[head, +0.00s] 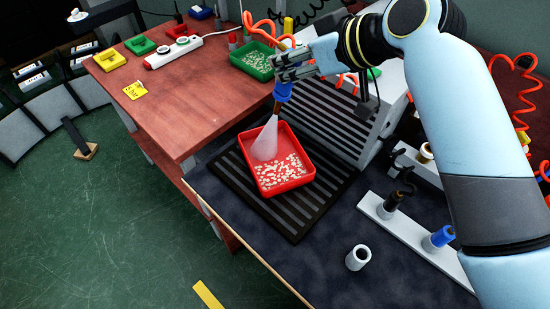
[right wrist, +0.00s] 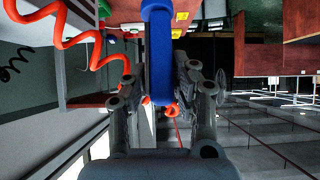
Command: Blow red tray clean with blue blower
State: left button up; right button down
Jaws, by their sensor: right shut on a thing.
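The red tray (head: 291,141) lies on a black slatted grate in the head view. Pale bits are spread over its nearer and right part, while the far part under the jet looks mostly bare. My right gripper (head: 289,70) is shut on the blue blower (head: 283,91) above the tray's far side. The blower points down, and a whitish cone of air (head: 267,141) runs from its nozzle into the tray's left part. In the right wrist view, the blue blower (right wrist: 158,50) stands between the fingers of the right gripper (right wrist: 160,82). My left gripper is not in view.
A green tray (head: 236,60) with pale bits sits at the back, near orange coiled hoses. A power strip (head: 172,50) and a yellow card (head: 135,91) lie on the red-brown table (head: 165,110). A white cup (head: 358,257) and a grey holder rail (head: 408,235) stand at the front right.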

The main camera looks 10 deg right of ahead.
dwell(0.4)
jog(key=s+d+p, duration=0.2)
jog(key=s+p, duration=0.1)
jog(key=s, duration=0.3)
jog(key=shift+d, duration=0.2)
dwell(0.6)
jog(key=shift+d, duration=0.1)
dwell(0.8)
jog(key=shift+s+d+p, duration=0.2)
jog(key=shift+s+d, duration=0.65)
jog(key=shift+d, duration=0.2)
jog(key=shift+s+d+p, duration=0.2)
jog(key=shift+s+d, duration=0.65)
jog(key=shift+d, duration=0.2)
